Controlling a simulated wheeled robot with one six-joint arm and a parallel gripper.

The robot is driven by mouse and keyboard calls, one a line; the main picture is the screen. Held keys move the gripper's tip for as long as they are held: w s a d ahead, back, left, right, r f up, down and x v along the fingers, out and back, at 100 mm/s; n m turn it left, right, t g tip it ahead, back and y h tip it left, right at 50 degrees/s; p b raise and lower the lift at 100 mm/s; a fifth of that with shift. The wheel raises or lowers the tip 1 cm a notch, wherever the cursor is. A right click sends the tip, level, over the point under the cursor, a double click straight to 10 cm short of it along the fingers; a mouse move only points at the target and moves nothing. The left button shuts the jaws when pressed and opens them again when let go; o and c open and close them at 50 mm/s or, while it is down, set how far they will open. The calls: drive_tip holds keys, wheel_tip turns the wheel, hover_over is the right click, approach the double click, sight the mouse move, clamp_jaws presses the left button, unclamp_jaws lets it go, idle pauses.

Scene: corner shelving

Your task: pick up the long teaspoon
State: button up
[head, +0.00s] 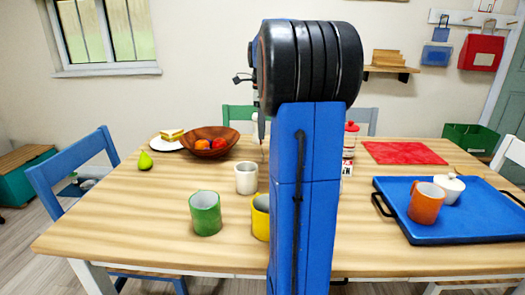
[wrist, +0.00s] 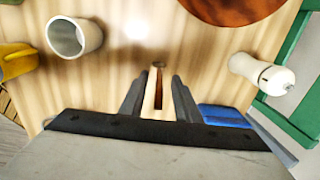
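My gripper (wrist: 158,85) points down over the wooden table in the wrist view. Its two dark fingers stand apart with a gap between them. A narrow brown strip (wrist: 158,95) with a small dark end shows in that gap. I cannot tell whether it is the long teaspoon, or whether the fingers touch it. In the head view my blue arm hides the middle of the table and most of my gripper. No teaspoon can be clearly made out there.
A white cup (head: 246,178), green mug (head: 205,213) and yellow mug (head: 261,217) stand left of my arm. A fruit bowl (head: 190,146) lies beyond. A blue tray (head: 452,231) holds an orange mug (head: 426,203). A white shaker (wrist: 262,75) shows in the wrist view.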

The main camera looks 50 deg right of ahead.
drive_tip(key=shift+f, duration=2.55)
clamp_jaws()
